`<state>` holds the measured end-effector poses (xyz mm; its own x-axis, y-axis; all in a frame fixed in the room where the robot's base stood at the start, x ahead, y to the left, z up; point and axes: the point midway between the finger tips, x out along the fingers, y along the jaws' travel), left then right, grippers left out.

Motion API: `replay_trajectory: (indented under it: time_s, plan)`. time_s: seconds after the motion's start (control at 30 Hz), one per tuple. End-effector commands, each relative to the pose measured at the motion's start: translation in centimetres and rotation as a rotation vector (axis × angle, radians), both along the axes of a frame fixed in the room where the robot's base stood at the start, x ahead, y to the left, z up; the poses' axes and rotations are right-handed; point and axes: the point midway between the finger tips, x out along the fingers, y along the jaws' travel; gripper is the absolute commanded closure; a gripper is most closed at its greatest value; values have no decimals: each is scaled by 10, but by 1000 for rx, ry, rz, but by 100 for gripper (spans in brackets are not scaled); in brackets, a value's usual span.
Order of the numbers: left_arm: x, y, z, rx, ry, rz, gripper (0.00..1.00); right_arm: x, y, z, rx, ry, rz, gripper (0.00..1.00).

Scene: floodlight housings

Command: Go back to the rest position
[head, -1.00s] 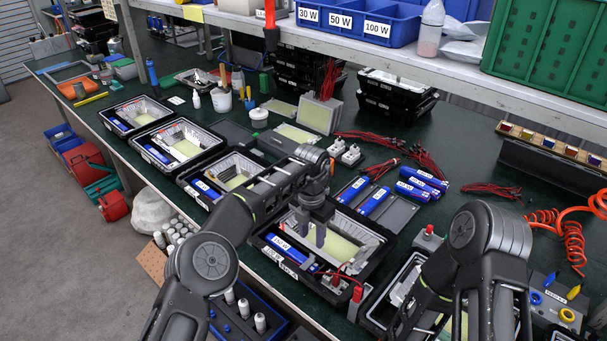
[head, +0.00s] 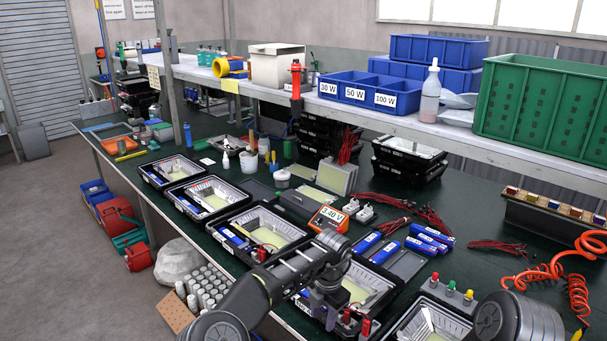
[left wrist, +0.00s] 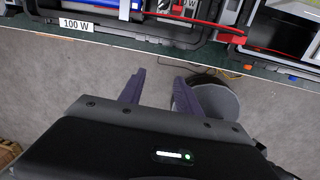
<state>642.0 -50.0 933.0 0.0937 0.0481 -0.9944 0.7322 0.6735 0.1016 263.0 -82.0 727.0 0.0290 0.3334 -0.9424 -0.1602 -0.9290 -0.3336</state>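My left gripper (head: 324,308) is at the front edge of the bench, by a black floodlight housing (head: 393,294). In the left wrist view its two fingers (left wrist: 160,88) stand apart with nothing between them. They are over the grey floor, just off the bench edge. A housing with a "100 W" label (left wrist: 76,24) lies beyond the fingertips in that view. My right arm (head: 515,322) shows only as a rounded link at the bottom right of the head view; its gripper is out of the picture.
Several open housings (head: 212,194) stand in a row along the bench front. An orange meter (head: 328,218) and blue cylinders (head: 428,243) lie behind. A shelf holds blue bins (head: 368,92) and a green crate (head: 545,108).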

Motion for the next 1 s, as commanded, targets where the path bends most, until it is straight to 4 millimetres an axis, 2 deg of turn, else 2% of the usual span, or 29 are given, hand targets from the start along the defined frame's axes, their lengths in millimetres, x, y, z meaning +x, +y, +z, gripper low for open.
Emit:
replay_trajectory:
  time_s: [0.37,0.53,0.63,0.67,0.77,0.8,0.87,0.9,0.97,1.0]
  plan:
    - [31,66,-46,299,-223,-246,60,1,1,-8,2,-5,0,64]
    - [39,97,-77,460,-348,-509,60,2,2,-14,3,-8,0,64]
    - [28,110,-108,539,-415,-775,60,2,2,-20,5,-9,0,64]
    - [20,113,-121,552,-428,-872,60,2,2,-21,4,-11,1,64]
    - [-32,116,-167,537,-444,-1216,60,2,3,-27,6,-13,1,64]
    - [-60,116,-185,506,-437,-1347,60,3,3,-28,7,-14,0,64]
    - [-104,116,-206,445,-422,-1513,60,3,3,-30,8,-15,1,64]
    - [-136,117,-218,394,-407,-1612,60,3,4,-31,8,-16,1,64]
    - [-183,118,-232,314,-383,-1741,60,3,4,-33,8,-17,2,64]
    - [-214,120,-239,257,-368,-1817,60,3,4,-34,9,-17,2,64]
